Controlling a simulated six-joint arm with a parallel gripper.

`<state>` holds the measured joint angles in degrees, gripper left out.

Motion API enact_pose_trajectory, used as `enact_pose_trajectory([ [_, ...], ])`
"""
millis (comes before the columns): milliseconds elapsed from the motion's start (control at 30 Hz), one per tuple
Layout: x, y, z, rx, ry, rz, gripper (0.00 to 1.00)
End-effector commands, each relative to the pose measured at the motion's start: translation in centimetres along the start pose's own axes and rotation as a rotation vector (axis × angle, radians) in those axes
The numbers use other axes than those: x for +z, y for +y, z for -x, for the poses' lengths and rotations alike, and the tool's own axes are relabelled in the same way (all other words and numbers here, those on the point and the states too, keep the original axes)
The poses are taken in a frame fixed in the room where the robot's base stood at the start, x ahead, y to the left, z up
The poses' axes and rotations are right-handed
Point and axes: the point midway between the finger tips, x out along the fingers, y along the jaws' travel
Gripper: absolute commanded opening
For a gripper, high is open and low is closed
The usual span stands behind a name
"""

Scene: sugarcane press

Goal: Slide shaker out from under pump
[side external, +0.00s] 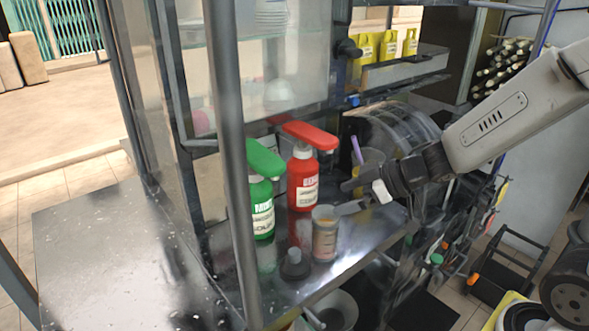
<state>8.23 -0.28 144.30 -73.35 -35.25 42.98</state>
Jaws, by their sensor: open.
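A clear, ribbed shaker-like container (325,235) with a grey top and brownish contents stands upright on the metal shelf. It is in front of and slightly right of the red pump bottle (303,180), whose red pump head (311,136) reaches out above it to the right. A green pump bottle (262,208) with a green head stands to the left. My gripper (346,197) is open, coming in from the right, with its fingers pointing left. It is just above and right of the container's top. I cannot tell whether a finger touches it.
A small dark container (294,265) stands left of the shaker near the shelf's front edge. A cup with a purple stick (358,153) is behind my gripper. A grey upright post (232,170) is at the left. The metal shelf (345,262) has little bare room toward its front right edge.

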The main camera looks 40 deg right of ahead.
Motion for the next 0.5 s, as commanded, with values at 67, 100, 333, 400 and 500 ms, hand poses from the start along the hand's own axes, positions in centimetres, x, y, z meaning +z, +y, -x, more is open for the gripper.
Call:
enact_pose_trajectory([
  [67, -0.8, 0.0, 0.5, 0.002, 0.003, 0.003, 1.00],
  [100, -1.1, 0.0, 0.7, 0.003, 0.003, 0.003, 1.00],
  [333, -2.3, 0.0, 1.6, 0.001, 0.002, 0.002, 1.00],
  [400, -2.5, 0.0, 1.7, 0.001, 0.000, 0.001, 1.00],
  [500, -2.7, 0.0, 1.9, 0.002, 0.001, 0.000, 1.00],
])
